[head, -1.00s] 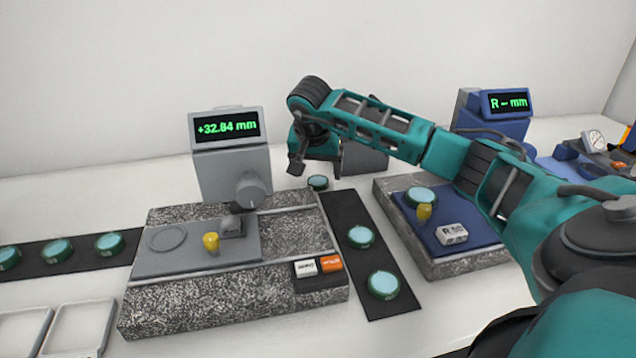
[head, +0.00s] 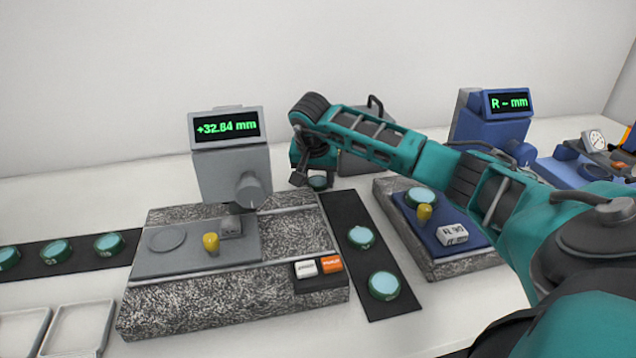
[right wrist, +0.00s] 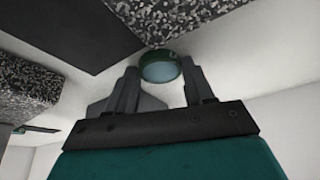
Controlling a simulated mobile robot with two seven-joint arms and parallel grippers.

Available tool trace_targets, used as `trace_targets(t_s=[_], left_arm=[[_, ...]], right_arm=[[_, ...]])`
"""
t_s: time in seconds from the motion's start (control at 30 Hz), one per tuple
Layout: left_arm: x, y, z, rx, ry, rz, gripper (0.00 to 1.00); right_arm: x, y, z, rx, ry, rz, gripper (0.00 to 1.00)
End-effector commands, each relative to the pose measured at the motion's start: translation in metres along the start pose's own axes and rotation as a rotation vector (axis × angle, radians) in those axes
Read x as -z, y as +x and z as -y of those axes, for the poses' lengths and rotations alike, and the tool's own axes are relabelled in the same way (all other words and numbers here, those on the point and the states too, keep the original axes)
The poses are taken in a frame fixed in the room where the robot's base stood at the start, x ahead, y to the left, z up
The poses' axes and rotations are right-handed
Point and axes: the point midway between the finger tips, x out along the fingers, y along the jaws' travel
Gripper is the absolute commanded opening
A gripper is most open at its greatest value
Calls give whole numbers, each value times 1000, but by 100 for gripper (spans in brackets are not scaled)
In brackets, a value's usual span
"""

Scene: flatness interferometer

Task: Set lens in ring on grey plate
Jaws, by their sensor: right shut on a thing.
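My right gripper (head: 310,181) is shut on a green-rimmed lens (head: 318,182) with a pale blue face, near the far end of the black strip. In the right wrist view the lens (right wrist: 161,68) shows at the fingertips of the gripper (right wrist: 160,85). I cannot tell whether it is lifted. The grey plate (head: 225,258) lies on a speckled granite block in front of the grey gauge. Its ring (head: 167,239), on the plate's left part, is empty. A yellow knob (head: 211,243) stands on the plate. My left gripper is not in view.
Two lenses lie on the black strip (head: 343,210) right of the block. Several more lie on the left strip (head: 80,257). A blue plate (head: 438,243) on a second granite block holds another lens. The grey gauge (head: 230,172) reads +32.84 mm. Trays (head: 78,328) stand front left.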

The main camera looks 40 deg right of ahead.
Motion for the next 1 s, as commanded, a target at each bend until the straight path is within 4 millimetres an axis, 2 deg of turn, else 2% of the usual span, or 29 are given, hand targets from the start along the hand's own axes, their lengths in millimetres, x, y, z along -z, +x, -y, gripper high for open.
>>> trace_targets(t_s=[0.03, 0.23, 0.57, 0.77, 1.0], left_arm=[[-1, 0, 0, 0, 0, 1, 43], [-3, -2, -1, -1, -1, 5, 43], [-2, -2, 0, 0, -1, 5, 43], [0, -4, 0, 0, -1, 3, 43], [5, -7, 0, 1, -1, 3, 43]], right_arm=[[0, 0, 0, 0, 0, 0, 34], [0, 0, 0, 0, 1, -1, 16], [4, -8, 0, 2, 1, -2, 16], [17, -37, 0, 4, 2, -5, 16], [43, -101, 1, 6, 4, -5, 16]])
